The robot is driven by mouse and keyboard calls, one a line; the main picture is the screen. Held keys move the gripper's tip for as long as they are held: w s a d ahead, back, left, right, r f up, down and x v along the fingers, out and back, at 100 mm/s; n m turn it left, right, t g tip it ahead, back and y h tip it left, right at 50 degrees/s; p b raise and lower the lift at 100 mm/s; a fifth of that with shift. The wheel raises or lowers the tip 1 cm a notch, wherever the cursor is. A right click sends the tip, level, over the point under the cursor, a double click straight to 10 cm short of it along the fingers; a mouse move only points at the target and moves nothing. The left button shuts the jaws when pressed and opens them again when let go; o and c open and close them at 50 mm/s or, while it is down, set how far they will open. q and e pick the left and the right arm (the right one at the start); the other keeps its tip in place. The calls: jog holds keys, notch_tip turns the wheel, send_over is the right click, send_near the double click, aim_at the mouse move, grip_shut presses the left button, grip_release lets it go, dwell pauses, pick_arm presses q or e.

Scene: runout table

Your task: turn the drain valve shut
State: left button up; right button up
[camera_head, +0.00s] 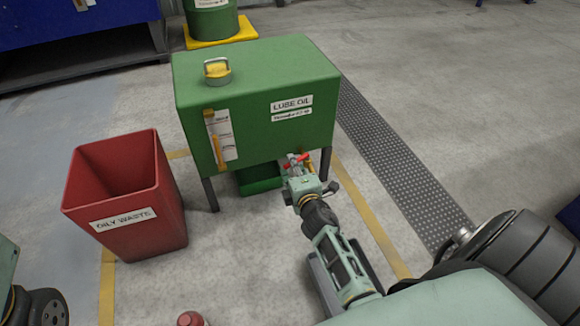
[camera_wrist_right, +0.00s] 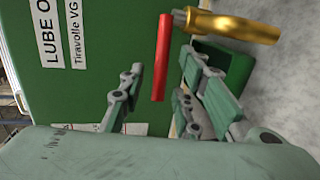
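The green lube oil tank (camera_head: 250,125) stands on dark legs in the middle of the head view. Its drain valve has a red lever (camera_head: 296,160) and a brass body at the tank's lower front right. In the right wrist view the red lever (camera_wrist_right: 161,57) runs lengthwise in the picture, beside the brass valve body (camera_wrist_right: 232,27). My right gripper (camera_head: 297,172) is at the valve and partly hides it. In the wrist view its fingers (camera_wrist_right: 160,95) are apart, with the lever's end between them; contact cannot be told. My left gripper is not in view.
A red oily waste bin (camera_head: 150,225) stands left of the tank. A green drip tray (camera_head: 262,185) is beneath the tank. A red rounded thing (camera_head: 190,318) shows at the bottom edge. Bare floor lies between bin and right arm.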

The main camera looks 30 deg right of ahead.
jog(key=shift+x, duration=1.05)
jog(key=shift+s, duration=0.1)
jog(key=shift+c, duration=0.2)
grip_shut()
